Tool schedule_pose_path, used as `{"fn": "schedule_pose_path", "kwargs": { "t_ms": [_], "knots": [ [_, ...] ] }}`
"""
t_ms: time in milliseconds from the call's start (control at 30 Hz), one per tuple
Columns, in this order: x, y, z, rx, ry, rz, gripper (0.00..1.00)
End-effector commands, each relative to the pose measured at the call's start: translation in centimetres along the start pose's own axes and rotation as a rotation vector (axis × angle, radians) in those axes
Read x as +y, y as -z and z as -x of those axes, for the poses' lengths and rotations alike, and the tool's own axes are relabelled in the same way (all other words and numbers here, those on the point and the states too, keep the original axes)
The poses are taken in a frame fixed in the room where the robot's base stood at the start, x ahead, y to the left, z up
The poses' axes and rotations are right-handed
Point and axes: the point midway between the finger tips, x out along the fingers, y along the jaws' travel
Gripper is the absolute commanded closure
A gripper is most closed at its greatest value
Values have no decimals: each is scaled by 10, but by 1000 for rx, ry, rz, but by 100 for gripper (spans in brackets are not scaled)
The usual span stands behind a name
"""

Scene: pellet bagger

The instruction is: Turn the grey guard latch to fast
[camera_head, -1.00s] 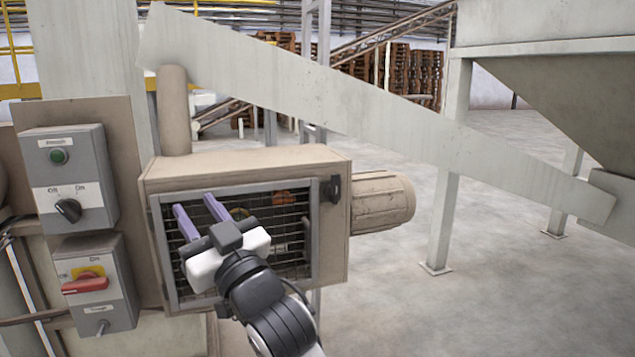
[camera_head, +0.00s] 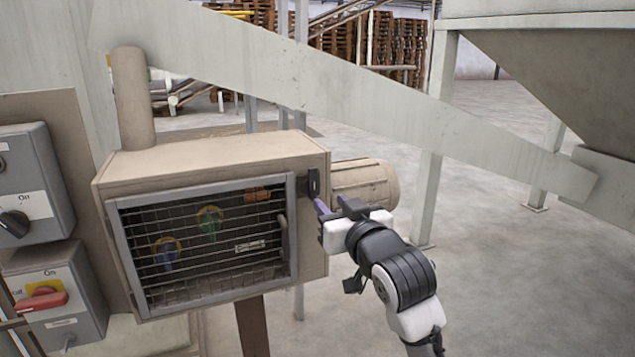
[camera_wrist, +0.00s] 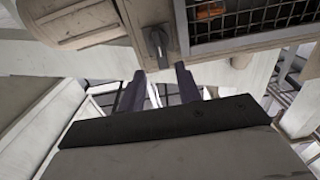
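The guard latch (camera_head: 311,186) is a small dark grey handle on the right front edge of the beige housing, beside the mesh guard (camera_head: 292,262). It stands about upright in the head view. In the wrist view the latch (camera_wrist: 158,46) is at top centre, just beyond my fingertips. My gripper (camera_head: 331,203) is just right of and below the latch in the head view. I cannot tell whether a finger touches the latch.
A beige motor (camera_head: 366,184) sticks out from the housing's right side, behind my gripper. Two grey switch boxes with a black knob (camera_head: 14,223) and a red handle (camera_head: 42,300) are at left. A sloping metal chute (camera_head: 330,95) crosses above. Open floor lies at right.

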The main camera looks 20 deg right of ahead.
Motion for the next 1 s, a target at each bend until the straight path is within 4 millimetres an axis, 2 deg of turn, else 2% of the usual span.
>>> {"fn": "schedule_pose_path", "kwargs": {
  "t_ms": [33, 200, 400, 567, 833, 1000],
  "knots": [
    [0, 5, -12, -3, 1, -1, 66],
    [0, 4, -47, -1, 1, -1, 66],
    [0, 3, -73, 1, 0, 0, 66],
    [0, 1, -81, 1, 1, 1, 66],
    [0, 0, -81, 2, 0, 1, 68],
    [0, 1, -81, 2, 0, 1, 90]
  ]
}}
